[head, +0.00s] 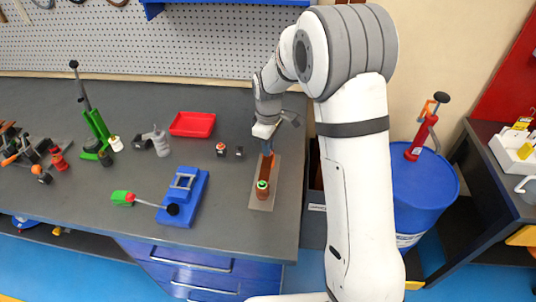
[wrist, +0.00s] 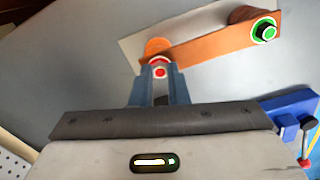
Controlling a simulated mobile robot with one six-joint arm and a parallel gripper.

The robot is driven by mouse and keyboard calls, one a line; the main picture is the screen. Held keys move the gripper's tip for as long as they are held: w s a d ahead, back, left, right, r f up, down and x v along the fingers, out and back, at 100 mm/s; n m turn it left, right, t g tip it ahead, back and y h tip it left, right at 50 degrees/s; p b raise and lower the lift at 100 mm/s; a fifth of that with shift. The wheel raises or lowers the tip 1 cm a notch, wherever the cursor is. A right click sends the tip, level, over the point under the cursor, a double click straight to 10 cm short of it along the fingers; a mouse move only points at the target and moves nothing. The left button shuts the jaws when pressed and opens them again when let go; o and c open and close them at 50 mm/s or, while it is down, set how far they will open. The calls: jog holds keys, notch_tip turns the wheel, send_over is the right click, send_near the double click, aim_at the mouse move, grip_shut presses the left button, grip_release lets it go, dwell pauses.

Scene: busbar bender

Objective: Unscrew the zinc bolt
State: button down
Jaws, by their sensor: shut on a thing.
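My gripper (head: 268,146) points down over the far end of a copper bar (head: 267,167) on a grey plate (head: 261,204). In the wrist view, its two blue-grey fingers (wrist: 160,78) are closed around a small bolt with a red top and pale ring (wrist: 159,68), at one end of the copper bar (wrist: 210,45). A second fastener, green-topped with a white ring (wrist: 264,32), stands at the bar's other end; it also shows in the head view (head: 262,185). No zinc finish can be made out on either. The bolt's shank is hidden.
Left of the plate stand a small red-topped piece (head: 221,149) and a dark block (head: 239,152). Farther left are a blue bender-like tool (head: 183,200), a red tray (head: 193,124) and a green upright tool (head: 97,133). A blue drum (head: 425,190) stands right of the bench.

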jog(key=n, duration=0.4)
jog(key=shift+n, duration=0.3)
